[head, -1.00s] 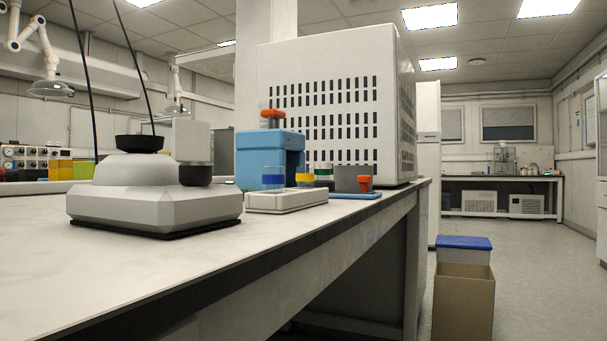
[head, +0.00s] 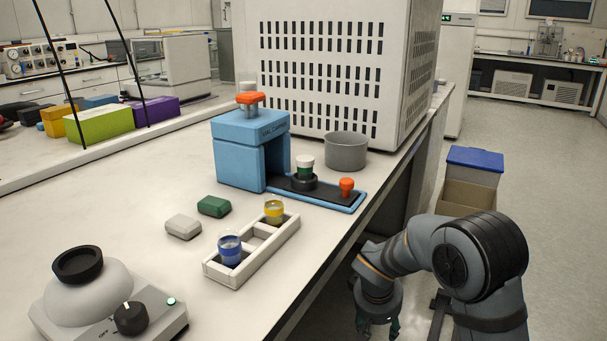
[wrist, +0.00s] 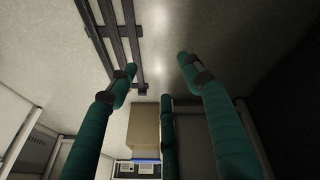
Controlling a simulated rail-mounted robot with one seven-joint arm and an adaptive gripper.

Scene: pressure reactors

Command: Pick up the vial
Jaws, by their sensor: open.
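A vial with a blue band (head: 230,250) stands in the near end of a white rack (head: 245,272). A vial with a yellow band (head: 273,209) stands near the rack's far end. A vial with a green band and white top (head: 305,167) stands in a dark holder on the base of a blue capper (head: 238,155). My gripper (head: 378,328) hangs beyond the bench's right edge, low and well apart from the vials. In the wrist view its teal fingers (wrist: 157,64) are spread with nothing between them; no vial shows there.
A grey cylindrical pot (head: 346,151) stands behind the capper's base, which has an orange knob (head: 347,187). Green (head: 213,206) and white (head: 183,227) blocks lie left of the rack. A stirrer-like device (head: 110,310) is at near left. Boxes (head: 468,185) stand on the floor.

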